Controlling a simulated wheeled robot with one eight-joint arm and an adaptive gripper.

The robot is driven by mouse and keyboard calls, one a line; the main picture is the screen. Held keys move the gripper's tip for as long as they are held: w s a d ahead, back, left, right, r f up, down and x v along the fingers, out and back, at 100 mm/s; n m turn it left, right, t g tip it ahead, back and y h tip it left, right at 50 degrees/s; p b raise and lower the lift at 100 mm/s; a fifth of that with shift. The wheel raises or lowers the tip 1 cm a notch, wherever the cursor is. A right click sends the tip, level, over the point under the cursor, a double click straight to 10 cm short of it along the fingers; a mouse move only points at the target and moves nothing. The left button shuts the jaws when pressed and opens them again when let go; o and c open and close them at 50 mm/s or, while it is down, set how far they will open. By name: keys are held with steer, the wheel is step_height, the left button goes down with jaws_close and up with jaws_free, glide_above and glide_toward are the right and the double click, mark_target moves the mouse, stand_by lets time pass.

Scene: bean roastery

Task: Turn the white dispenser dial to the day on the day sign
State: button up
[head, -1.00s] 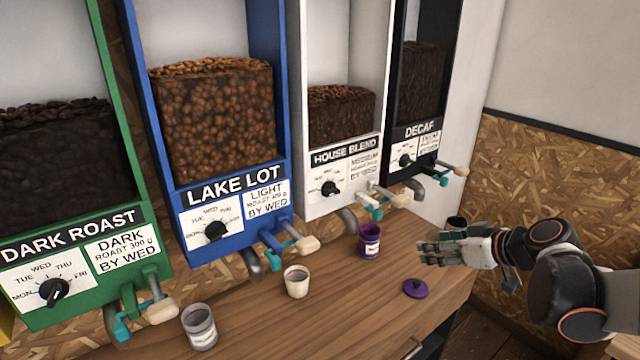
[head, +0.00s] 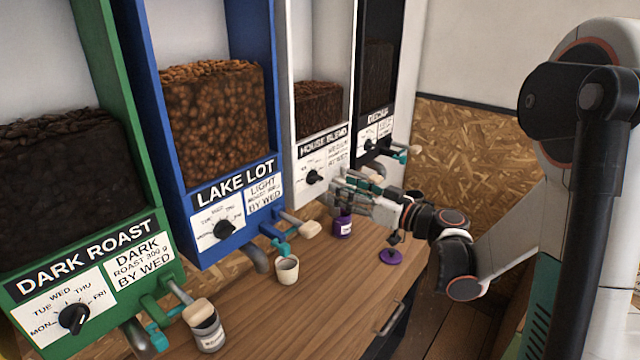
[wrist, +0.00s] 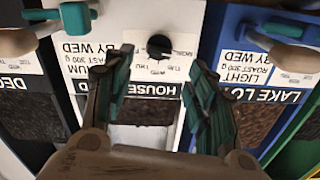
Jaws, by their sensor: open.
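The white dispenser (head: 310,150), labelled HOUSE BLEND, stands between the blue and black ones. Its black dial (head: 315,176) sits on a white day scale; I cannot read where the pointer stands. My gripper (head: 340,188) is open in front of this dispenser, just right of the dial in the head view. In the wrist view, which shows the labels upside down, the dial (wrist: 158,46) lies between the open teal fingers (wrist: 158,62), with nothing held. The fingers cover parts of the front label. No day sign shows in these frames.
Green (head: 95,275), blue (head: 222,215) and black (head: 375,130) dispensers flank it, with levers sticking out below. A purple canister (head: 342,226), a purple lid (head: 390,257), a cream cup (head: 287,269) and a grey jar (head: 208,335) stand on the wooden counter (head: 320,300).

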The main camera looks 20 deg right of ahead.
mark_target(320, 180)
steer(key=x, duration=0.7)
steer(key=shift+w+a+b, duration=0.1)
steer(key=shift+w+b, duration=0.15)
steer(key=shift+b, duration=0.15)
steer(key=c, duration=1)
